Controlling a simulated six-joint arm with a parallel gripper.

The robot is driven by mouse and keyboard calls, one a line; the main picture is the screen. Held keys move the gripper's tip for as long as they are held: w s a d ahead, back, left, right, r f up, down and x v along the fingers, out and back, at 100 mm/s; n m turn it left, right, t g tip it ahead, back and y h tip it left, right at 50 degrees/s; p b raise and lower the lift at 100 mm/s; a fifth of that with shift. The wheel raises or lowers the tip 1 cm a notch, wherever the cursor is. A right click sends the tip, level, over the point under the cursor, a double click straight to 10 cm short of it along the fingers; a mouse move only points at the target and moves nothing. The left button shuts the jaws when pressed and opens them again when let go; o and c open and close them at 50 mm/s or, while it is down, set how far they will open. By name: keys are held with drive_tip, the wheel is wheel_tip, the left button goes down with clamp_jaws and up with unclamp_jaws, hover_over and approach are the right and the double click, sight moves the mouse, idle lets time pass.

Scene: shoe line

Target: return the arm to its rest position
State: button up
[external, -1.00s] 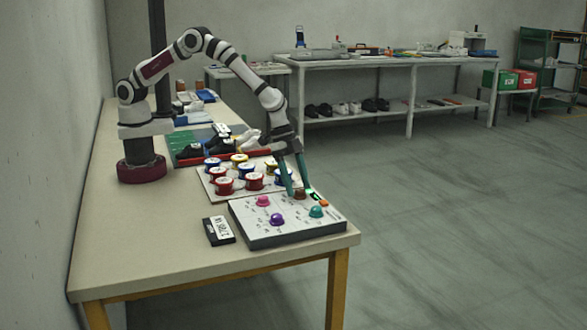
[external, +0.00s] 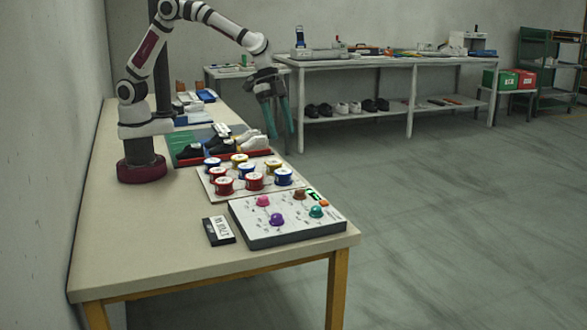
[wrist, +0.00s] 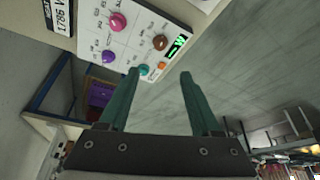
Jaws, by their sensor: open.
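My gripper (external: 278,122) has teal fingers and hangs in the air above the table's far right edge, open and empty. In the wrist view its two fingers (wrist: 160,80) stand well apart with nothing between them. The control panel (external: 258,228), a pale box with pink, purple, brown and teal knobs, lies on the table below and nearer the camera. It also shows in the wrist view (wrist: 120,42), beyond the fingertips and apart from them. My arm is raised and arched from its base at the table's left side.
Several red, blue and yellow tins stand on a white board (external: 262,190) behind the panel. Shoes lie in a red and green tray (external: 185,155) farther back. A black labelled block (external: 218,230) sits left of the panel. The table's (external: 150,245) front left is clear.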

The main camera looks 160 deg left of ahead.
drive_tip(key=d+r+m+h, duration=0.1)
drive_tip(key=d+r+m, duration=0.25)
drive_tip(key=d, duration=1.15)
drive_tip(key=s+d+r+m+g, duration=0.25)
drive_tip(key=s+d, duration=0.65)
drive_tip(key=d, duration=0.5)
drive_tip(key=s+d+f+m+g, duration=0.1)
drive_tip(key=s+d+m, duration=0.1)
drive_tip(key=s, duration=0.4)
drive_tip(key=s+d+f+m+y, duration=0.1)
drive_tip(key=s+d+f+m, duration=0.1)
drive_tip(key=s, duration=0.4)
drive_tip(key=shift+s+d+g, duration=0.35)
drive_tip(key=shift+d, duration=0.2)
